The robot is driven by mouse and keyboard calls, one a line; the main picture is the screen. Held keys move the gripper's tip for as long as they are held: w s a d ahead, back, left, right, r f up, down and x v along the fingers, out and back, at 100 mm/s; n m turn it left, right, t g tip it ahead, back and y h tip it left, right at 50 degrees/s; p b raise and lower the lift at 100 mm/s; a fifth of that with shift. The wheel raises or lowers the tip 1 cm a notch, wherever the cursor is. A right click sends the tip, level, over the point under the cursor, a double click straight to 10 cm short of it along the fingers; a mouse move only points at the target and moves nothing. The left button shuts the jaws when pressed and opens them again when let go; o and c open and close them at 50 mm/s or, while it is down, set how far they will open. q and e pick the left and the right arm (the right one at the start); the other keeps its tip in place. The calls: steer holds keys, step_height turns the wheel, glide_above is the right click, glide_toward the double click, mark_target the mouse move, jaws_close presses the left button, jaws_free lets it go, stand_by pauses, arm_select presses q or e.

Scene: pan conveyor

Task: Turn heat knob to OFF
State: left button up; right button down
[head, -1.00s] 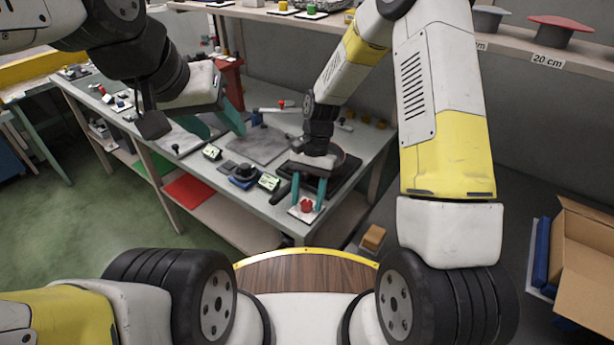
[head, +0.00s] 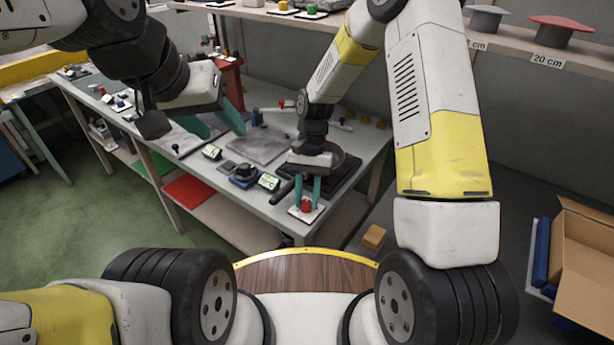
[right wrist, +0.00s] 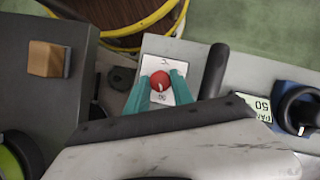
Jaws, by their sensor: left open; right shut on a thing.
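The red heat knob (head: 306,205) sits on a small white plate (head: 294,212) at the front corner of the workbench. In the right wrist view the red knob (right wrist: 159,80) has a white pointer mark, and its white plate (right wrist: 153,46) bears printed marks partly hidden by my fingers. My right gripper (head: 307,200) points down with its teal fingers shut on the knob, one on each side; they also show in the right wrist view (right wrist: 158,92). My left gripper (head: 222,124) is open and empty above the back left of the bench.
A blue-based black dial (head: 244,174) and a small green-white display (head: 269,181) lie to the left. A shelf (head: 515,50) runs along the back, and a cardboard box (head: 585,255) stands at right.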

steer(key=n+h, duration=0.2)
steer(key=n, duration=0.3)
steer(key=shift+a+n, duration=0.15)
steer(key=shift+n, duration=0.15)
steer(key=n+h, duration=0.1)
steer(key=n, duration=0.1)
steer(key=n+t+h, duration=0.1)
steer(key=n, duration=0.2)
steer(key=shift+a, duration=0.15)
steer(key=n+t, duration=0.1)
steer(key=n, duration=0.2)
steer(key=n+t+h, duration=0.1)
steer(key=n, duration=0.1)
steer(key=shift+s+n, duration=0.15)
steer(key=shift+n, duration=0.25)
steer(key=n+t, duration=0.1)
steer(key=n, duration=0.1)
steer(key=n+t, duration=0.1)
steer(key=n, duration=0.2)
steer(key=shift+s+n, duration=0.15)
steer(key=shift+n, duration=0.15)
steer(key=c, duration=1.1)
jaws_free()
steer(key=v, duration=0.8)
steer(key=shift+h, duration=0.3)
